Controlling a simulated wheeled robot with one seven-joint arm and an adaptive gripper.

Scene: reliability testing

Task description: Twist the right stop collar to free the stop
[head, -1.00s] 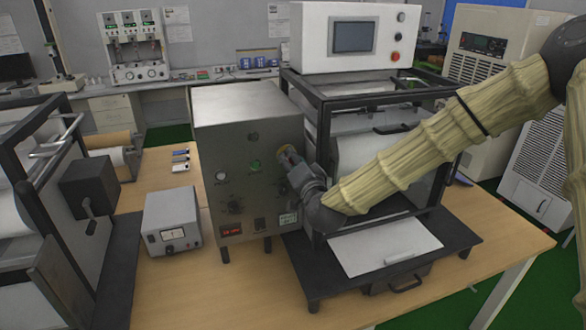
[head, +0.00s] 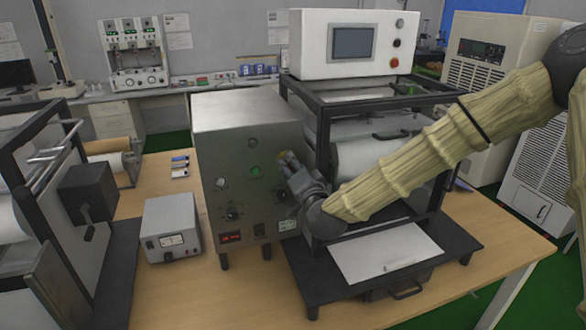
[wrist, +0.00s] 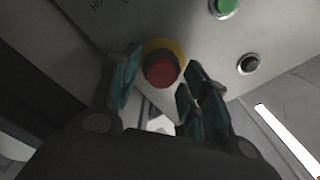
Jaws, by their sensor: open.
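In the wrist view, a round red stop button (wrist: 161,73) with a yellow collar (wrist: 172,46) sticks out from a grey panel. My gripper (wrist: 158,84) is open, its teal-padded fingers spread on either side of the red button. Whether a finger touches it I cannot tell. In the head view, my gripper (head: 288,161) is at the right part of the front of the metal control box (head: 235,160). There my gripper and wrist mostly cover the stop.
A green button (wrist: 224,7) and a black button (wrist: 248,64) sit right of the stop in the wrist view. The black-framed machine (head: 318,150) stands close to the right of the box. A small meter box (head: 171,228) stands in front to the left.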

